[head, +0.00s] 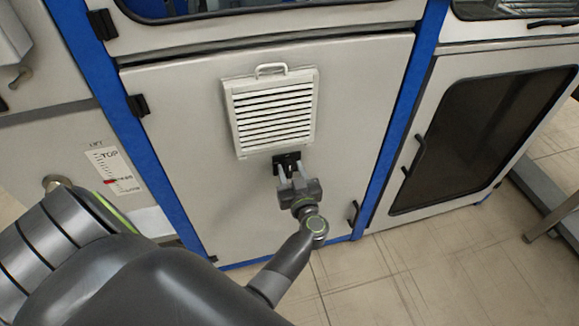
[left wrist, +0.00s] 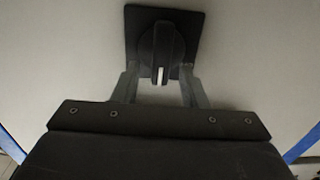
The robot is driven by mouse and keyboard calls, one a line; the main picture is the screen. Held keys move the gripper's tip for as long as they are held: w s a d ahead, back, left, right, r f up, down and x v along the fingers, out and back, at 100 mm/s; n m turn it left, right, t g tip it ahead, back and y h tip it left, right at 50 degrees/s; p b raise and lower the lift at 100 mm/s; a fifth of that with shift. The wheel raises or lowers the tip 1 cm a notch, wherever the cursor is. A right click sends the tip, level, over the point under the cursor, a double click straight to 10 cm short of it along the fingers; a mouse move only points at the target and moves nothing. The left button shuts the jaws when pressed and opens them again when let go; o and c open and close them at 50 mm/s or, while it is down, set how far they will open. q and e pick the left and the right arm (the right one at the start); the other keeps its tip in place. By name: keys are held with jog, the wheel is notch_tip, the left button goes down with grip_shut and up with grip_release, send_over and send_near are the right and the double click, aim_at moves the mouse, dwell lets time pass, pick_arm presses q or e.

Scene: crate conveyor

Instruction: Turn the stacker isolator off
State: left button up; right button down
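The stacker isolator (head: 287,158) is a black square plate with a rotary knob on the pale cabinet panel, just below a white louvred vent. In the left wrist view the isolator's knob (left wrist: 161,52) stands vertical, with a white mark at its lower end. My left gripper (head: 290,172) is at the isolator. In the left wrist view the left gripper's fingers (left wrist: 160,82) are apart, one on each side of the knob's lower end, with gaps between them and the knob. The left gripper is open and holds nothing. My right gripper is in neither view.
The louvred vent (head: 272,108) with a handle sits directly above the isolator. Blue frame posts flank the panel. A dark-windowed door (head: 478,140) stands to the right. A lift scale (head: 114,171) with a red pointer is at left. Tiled floor (head: 440,262) is clear at lower right.

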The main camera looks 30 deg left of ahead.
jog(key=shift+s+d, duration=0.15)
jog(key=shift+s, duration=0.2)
pick_arm(q)
grip_shut()
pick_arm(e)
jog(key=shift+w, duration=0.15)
